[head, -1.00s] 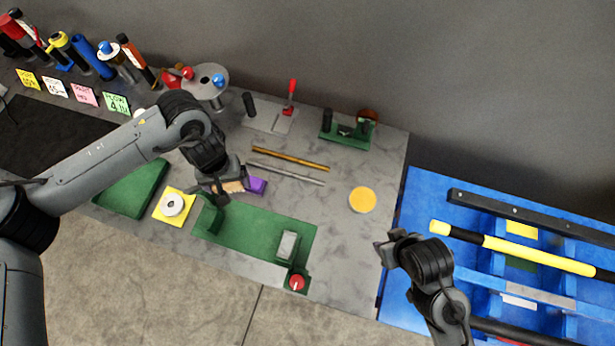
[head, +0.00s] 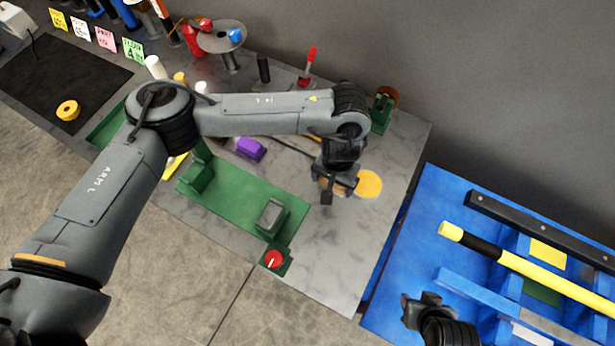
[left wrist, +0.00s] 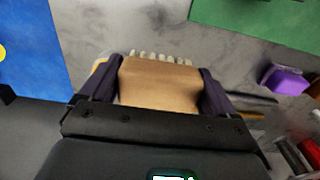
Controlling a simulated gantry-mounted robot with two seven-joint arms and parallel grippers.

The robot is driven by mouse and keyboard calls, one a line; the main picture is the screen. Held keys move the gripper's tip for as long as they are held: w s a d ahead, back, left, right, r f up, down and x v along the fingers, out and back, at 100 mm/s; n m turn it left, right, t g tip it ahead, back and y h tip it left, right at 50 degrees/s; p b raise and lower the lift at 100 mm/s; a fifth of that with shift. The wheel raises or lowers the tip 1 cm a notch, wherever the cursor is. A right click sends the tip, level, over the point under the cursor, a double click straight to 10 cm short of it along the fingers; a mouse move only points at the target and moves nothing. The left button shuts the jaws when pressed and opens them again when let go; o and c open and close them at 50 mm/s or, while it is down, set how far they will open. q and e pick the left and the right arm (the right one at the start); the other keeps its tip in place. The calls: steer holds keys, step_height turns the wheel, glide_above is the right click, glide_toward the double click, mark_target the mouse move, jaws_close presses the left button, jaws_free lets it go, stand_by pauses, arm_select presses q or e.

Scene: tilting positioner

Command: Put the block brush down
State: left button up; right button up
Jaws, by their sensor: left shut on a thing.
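The block brush, a tan wooden block (left wrist: 160,85) with pale bristles along its far edge, is between the two dark fingers of my left gripper (left wrist: 160,92) in the left wrist view. My left gripper is shut on it. In the head view the left gripper (head: 338,188) hangs over the right part of the grey bench, and a little of the brush (head: 325,184) shows beside the fingers. A yellow-orange disc (head: 370,185) lies just right of it, partly hidden. The height above the bench is hard to tell. My right gripper (head: 420,304) is over the blue area, its jaws unclear.
A green fixture (head: 240,205) with a grey block and a red button (head: 273,260) lies left of the gripper. A purple block (head: 250,149) stands behind it. The blue rack (head: 400,290) with a yellow bar (head: 530,272) is at right. Bare bench (head: 335,250) lies in front.

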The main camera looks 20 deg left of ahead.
arm_select(q)
steer(key=b, duration=0.3)
glide_above(304, 179)
steer(key=d, duration=0.1)
steer(key=f, duration=0.6)
steer(key=shift+s+d, duration=0.1)
steer(key=shift+s, duration=0.1)
steer(key=shift+w+a+f, duration=0.25)
steer(key=shift+a, duration=0.35)
step_height(304, 179, down, 4)
steer(key=shift+f+b, duration=0.1)
steer(key=shift+b, duration=0.85)
steer(key=o, duration=0.7)
steer(key=shift+c, duration=0.2)
